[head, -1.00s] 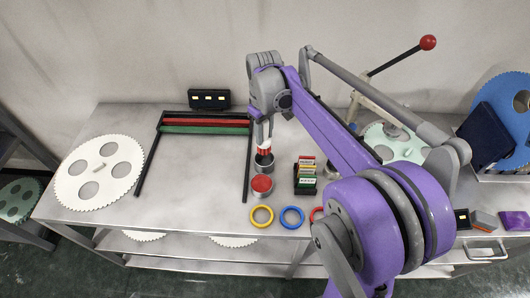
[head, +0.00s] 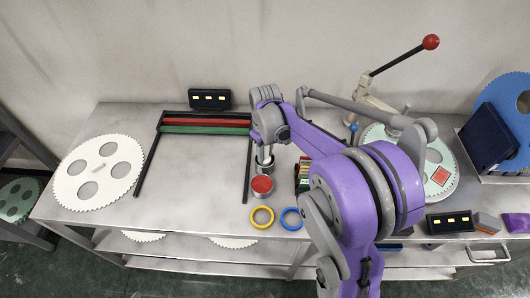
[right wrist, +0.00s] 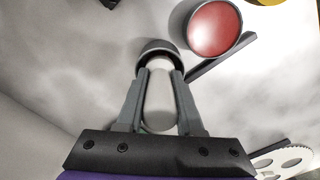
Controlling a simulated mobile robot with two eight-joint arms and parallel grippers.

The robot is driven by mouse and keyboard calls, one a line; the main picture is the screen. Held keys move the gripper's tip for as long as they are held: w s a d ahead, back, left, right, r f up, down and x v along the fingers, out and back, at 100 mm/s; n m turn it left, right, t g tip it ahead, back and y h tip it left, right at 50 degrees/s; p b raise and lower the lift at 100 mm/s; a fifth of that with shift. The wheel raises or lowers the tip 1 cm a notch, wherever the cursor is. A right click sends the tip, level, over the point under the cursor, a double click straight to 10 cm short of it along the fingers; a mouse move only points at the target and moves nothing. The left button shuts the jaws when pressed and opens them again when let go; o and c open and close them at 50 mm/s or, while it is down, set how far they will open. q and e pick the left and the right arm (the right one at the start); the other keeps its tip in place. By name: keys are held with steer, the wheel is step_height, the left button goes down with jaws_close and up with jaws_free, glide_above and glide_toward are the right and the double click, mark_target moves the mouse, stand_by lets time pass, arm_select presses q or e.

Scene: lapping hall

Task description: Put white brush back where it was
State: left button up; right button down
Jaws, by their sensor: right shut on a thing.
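The white brush (right wrist: 159,100) shows in the right wrist view as a pale rounded handle between the two fingers. My right gripper (right wrist: 159,88) is shut on it. The far end of the brush is hidden at a dark grey cup (right wrist: 160,46), and the fingertips are close to the cup's rim. In the head view my right gripper (head: 264,150) points down just over the grey cup (head: 265,166), and the brush is mostly hidden there. My left gripper is not in view.
A red-topped can (head: 262,185) stands right in front of the cup. Yellow (head: 262,217) and blue (head: 291,219) rings lie at the bench's front edge. A small rack of coloured blocks (head: 302,175) is to the right. A black frame (head: 149,165) lies left.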

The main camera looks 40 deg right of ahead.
steer(key=shift+f, duration=0.2)
steer(key=c, duration=0.6)
jaws_free()
steer(key=shift+r, duration=0.1)
steer(key=shift+o, duration=0.3)
steer(key=shift+r, duration=0.45)
step_height(320, 180, up, 11)
steer(key=shift+r+p, duration=0.1)
steer(key=shift+p, duration=0.4)
steer(key=s+a+f+t, duration=0.2)
steer(key=s+a+f, duration=0.2)
steer(key=s+a, duration=0.4)
steer(key=s+a+f+m+t, duration=0.1)
steer(key=s+a+f+t, duration=0.2)
steer(key=s+a, duration=0.4)
steer(key=shift+s+a+f, duration=0.35)
steer(key=shift+a+f, duration=0.1)
steer(key=shift+f, duration=0.25)
